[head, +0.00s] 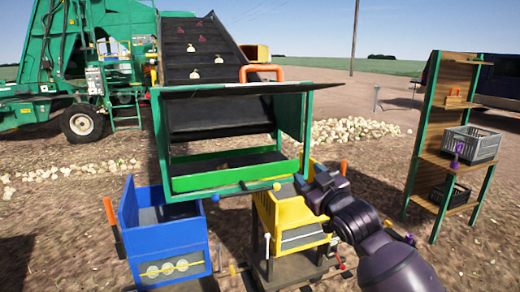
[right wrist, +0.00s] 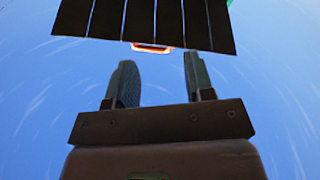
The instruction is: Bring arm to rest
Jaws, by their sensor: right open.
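My right arm (head: 365,230) comes in from the lower right in the head view and reaches up to the yellow bin (head: 290,215). Its gripper end is at the bin's right side; whether it touches the bin cannot be told. In the right wrist view my right gripper (right wrist: 158,85) is open, with its two fingers apart and nothing between them. Beyond the fingertips are a dark slatted surface (right wrist: 150,20) and a small orange-red piece (right wrist: 152,48) against blue sky. My left gripper does not show.
A blue bin (head: 165,235) stands left of the yellow bin. A green-framed chute (head: 235,180) and a dark conveyor (head: 200,50) with onions on it are behind. A wooden shelf (head: 450,130) with grey crates (head: 470,145) stands at the right. Open dirt lies between the shelf and my arm.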

